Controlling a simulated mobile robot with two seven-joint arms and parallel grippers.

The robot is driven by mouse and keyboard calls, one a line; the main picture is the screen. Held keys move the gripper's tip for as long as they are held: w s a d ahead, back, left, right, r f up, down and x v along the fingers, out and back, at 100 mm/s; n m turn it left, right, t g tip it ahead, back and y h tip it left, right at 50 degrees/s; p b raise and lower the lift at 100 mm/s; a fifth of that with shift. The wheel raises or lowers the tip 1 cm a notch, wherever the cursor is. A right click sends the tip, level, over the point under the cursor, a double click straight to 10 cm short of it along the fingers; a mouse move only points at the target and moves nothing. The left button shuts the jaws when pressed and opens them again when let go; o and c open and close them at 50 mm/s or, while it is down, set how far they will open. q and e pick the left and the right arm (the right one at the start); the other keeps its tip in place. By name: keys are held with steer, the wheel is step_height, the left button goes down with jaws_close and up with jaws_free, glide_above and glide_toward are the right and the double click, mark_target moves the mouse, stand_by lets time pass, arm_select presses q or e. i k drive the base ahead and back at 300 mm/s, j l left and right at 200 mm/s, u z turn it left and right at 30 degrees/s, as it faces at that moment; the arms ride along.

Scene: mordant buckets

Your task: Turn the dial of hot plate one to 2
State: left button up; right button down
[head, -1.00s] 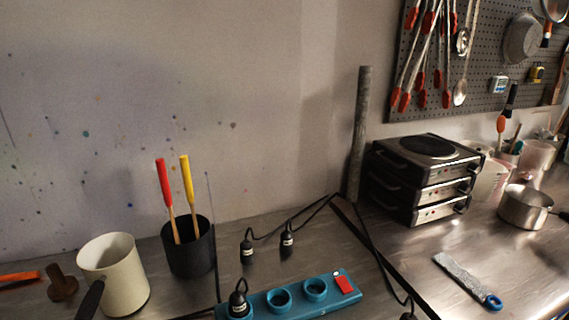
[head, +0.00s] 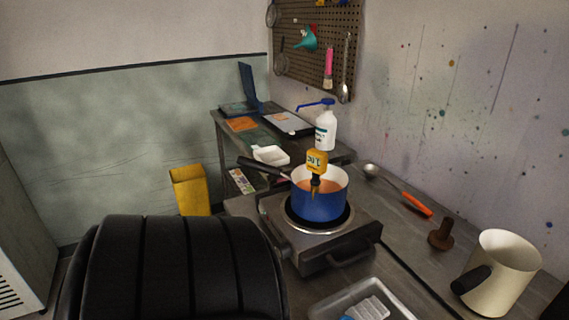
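A silver hot plate (head: 326,262) with a round burner stands on the bench right of centre in the head view. No number on it is readable, so I cannot tell whether it is hot plate one. I cannot make out its dial or the dial's setting. A blue pot (head: 319,206) with a white inside and orange-brown liquid sits on the burner. A yellow thermometer (head: 317,162) stands in the pot. Neither of my grippers is in view.
A cream jug (head: 503,272), a brown wooden piece (head: 441,234), an orange-handled ladle (head: 416,204) and a grey tray (head: 335,305) are around the hot plate. Behind are a white bottle (head: 326,131) and a white dish (head: 271,155). A yellow bin (head: 190,190) stands at left.

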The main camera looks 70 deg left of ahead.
mark_target(283, 251)
steer(key=u, duration=2)
